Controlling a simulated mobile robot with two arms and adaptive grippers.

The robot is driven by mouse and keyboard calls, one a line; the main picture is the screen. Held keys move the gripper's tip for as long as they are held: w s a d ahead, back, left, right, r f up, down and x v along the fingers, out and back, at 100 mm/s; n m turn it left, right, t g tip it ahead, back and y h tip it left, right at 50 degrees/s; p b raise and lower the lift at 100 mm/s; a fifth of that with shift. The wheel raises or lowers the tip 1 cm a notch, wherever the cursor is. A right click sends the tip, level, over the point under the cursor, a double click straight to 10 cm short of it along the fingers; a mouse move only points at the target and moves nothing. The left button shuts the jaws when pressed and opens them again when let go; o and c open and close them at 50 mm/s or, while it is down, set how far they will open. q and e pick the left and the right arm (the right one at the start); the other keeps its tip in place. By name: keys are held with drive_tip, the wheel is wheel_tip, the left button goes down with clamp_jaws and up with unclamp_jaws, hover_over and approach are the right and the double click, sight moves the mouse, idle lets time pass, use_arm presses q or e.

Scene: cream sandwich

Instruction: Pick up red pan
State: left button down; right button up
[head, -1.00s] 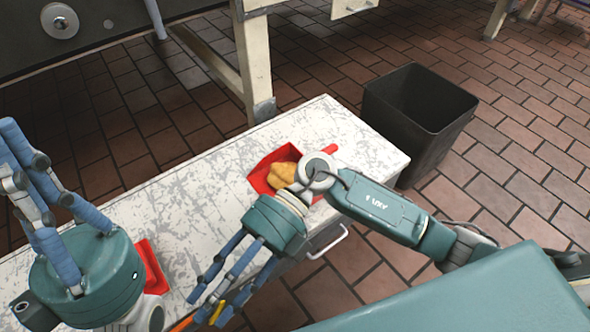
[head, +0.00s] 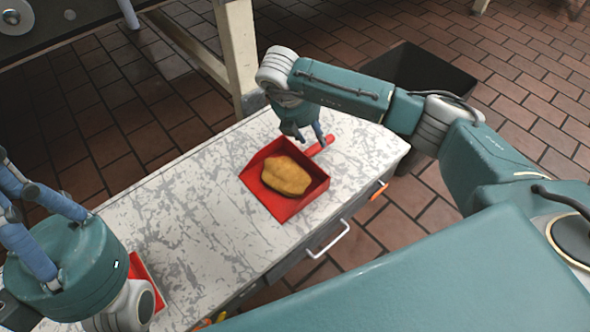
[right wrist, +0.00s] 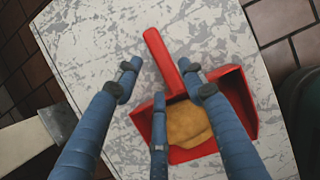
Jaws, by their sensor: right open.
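A red pan (head: 319,190), square and shaped like a dustpan, lies on the table with a tan, lumpy food piece (head: 286,175) in it. Its red handle (head: 318,148) points to the upper right. My right gripper (head: 306,134) is above the table at the handle, its fingers pointing down. In the right wrist view the fingers (right wrist: 160,78) are spread, with the handle (right wrist: 160,55) running between the two outer ones and the pan (right wrist: 240,105) beyond. Contact with the handle cannot be told. My left gripper (head: 22,205) is at the left edge, its fingertips cut off.
The worn white table (head: 190,210) is mostly clear. Another red object (head: 152,283) is partly hidden behind my left gripper. A dark bin (head: 420,70) stands beyond the table's right end. A drawer handle (head: 330,240) is on the table's front.

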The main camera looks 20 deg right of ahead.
sight(317, 143)
drive_tip(key=b+x, duration=0.2)
drive_tip(key=x, duration=0.5)
drive_tip(key=shift+a+f, duration=0.1)
clamp_jaws()
